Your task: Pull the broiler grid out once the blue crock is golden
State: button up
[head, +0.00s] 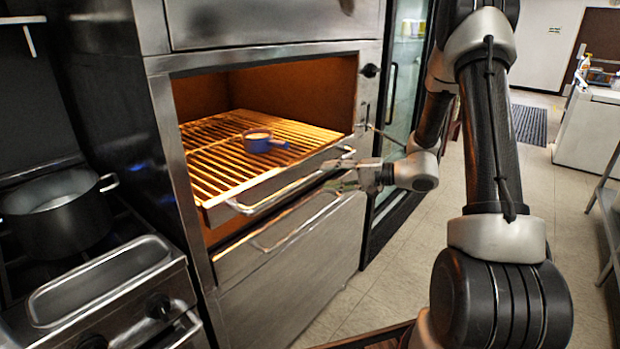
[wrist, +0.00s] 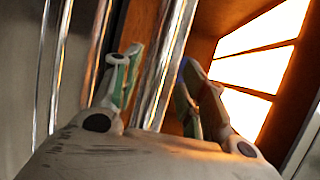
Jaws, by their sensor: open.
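The blue crock (head: 262,144) is small, with a side handle, and sits upright on the broiler grid (head: 205,163). Its top looks pale tan under orange light; it is too small to judge the exact browning. The grid lies level in the lit broiler opening, with a metal bar handle (head: 240,207) along its front. My gripper (head: 342,172) is at the right part of this front handle. In the wrist view my open gripper (wrist: 158,85) has a shiny bar (wrist: 165,65) running between its fingers; I cannot tell whether they touch it.
Glowing broiler panels (wrist: 262,60) show in the wrist view. A steel drawer front (head: 290,255) with a handle is below the grid. A pot (head: 60,215) stands on the stove at left. Open tiled floor (head: 400,255) lies in front of the broiler.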

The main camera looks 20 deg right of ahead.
aim_at(316, 177)
jog(key=x, duration=0.6)
jog(key=shift+w+a+f, duration=0.1)
grip_shut()
